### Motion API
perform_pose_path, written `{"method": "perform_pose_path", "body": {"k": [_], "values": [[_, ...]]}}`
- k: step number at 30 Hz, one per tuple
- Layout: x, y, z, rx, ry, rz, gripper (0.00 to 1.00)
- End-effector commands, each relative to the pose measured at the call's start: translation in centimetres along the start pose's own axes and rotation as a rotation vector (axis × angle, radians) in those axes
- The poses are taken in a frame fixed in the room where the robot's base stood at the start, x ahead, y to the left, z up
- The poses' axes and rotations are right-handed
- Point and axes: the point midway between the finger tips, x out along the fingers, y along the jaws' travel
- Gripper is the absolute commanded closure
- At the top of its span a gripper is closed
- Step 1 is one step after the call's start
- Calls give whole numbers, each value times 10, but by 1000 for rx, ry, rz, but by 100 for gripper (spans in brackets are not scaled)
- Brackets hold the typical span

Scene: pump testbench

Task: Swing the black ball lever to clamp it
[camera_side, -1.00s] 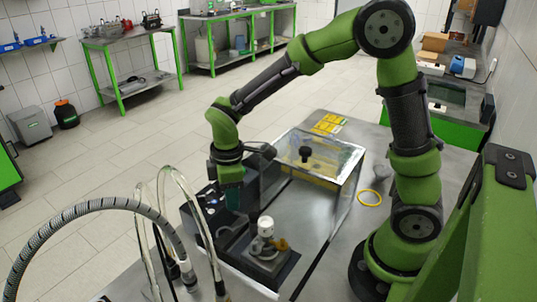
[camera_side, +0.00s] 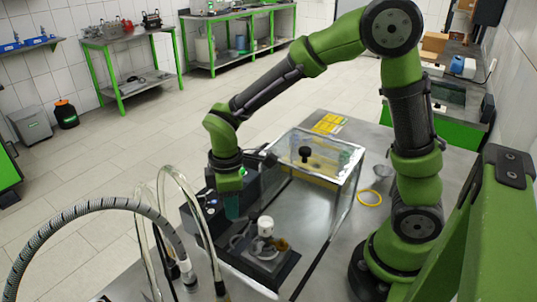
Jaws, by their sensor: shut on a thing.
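My gripper (camera_side: 232,207) points down at the left side of the pump fixture. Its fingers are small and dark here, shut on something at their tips. The black ball lever is not clearly seen; it seems to be at the fingertips, mostly hidden by them. The pump fixture (camera_side: 262,262) is a dark base with a white cylindrical part (camera_side: 265,227) standing upright on it and a brass-coloured part (camera_side: 281,244) beside it. The fingers are left of and above the white part.
A yellow ring (camera_side: 369,197) lies on the table to the right. A grey ribbed hose (camera_side: 95,205) and clear tubes (camera_side: 182,178) arch at front left.

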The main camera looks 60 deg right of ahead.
Motion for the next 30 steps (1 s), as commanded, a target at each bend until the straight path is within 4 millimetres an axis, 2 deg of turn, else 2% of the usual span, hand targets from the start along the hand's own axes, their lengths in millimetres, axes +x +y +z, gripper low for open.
{"method": "perform_pose_path", "body": {"k": [13, 22, 30], "values": [[-1, -6, 0, 0, 1, 0, 88], [-1, -18, 3, 0, 1, 0, 88], [-1, -19, 3, 1, 1, 0, 88]]}}
